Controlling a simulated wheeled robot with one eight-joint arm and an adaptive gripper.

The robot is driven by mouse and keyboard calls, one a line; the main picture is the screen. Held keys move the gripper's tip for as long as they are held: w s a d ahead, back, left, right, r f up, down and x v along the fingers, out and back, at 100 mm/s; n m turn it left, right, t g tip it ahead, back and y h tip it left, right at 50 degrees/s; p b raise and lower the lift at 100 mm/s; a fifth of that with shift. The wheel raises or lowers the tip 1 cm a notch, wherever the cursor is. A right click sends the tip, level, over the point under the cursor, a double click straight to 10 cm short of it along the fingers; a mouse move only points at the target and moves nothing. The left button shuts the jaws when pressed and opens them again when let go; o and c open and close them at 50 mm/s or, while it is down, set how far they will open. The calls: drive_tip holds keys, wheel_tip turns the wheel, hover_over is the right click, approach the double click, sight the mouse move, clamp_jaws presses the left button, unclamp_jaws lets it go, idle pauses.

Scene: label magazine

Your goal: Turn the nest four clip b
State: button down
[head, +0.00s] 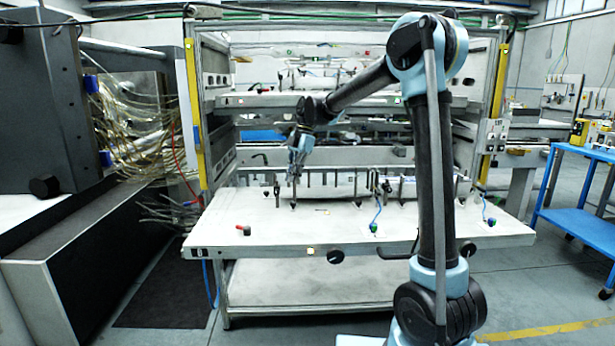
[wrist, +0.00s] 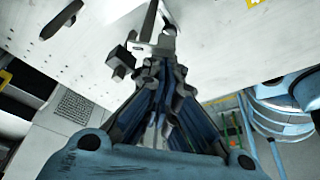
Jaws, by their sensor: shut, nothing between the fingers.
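My gripper (head: 294,180) hangs over the left part of the white table top (head: 330,224), fingers pointing down. In the wrist view my gripper (wrist: 165,45) has its blue-grey fingers close together, shut, with nothing seen between them. A small dark clip-like part (wrist: 120,60) is beside the fingertips on the left in the wrist view. A pale metal piece (wrist: 150,25) is at the fingertips; I cannot tell whether they touch it. A small dark upright post (head: 277,192) stands just left of my gripper in the head view. I cannot tell which part is nest four clip b.
A row of upright posts and clamps (head: 372,184) runs along the back of the table. A red-and-black knob (head: 243,229) is at the front left. The table's front middle is mostly clear.

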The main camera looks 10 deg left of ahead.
drive_tip(key=shift+w+d, duration=0.3)
drive_tip(key=shift+d, duration=0.5)
drive_tip(key=shift+w+d, duration=0.2)
drive_tip(key=shift+d, duration=0.1)
drive_tip(key=shift+s+d, duration=0.1)
idle(0.5)
drive_tip(key=shift+s+d, duration=0.4)
drive_tip(key=shift+s, duration=0.1)
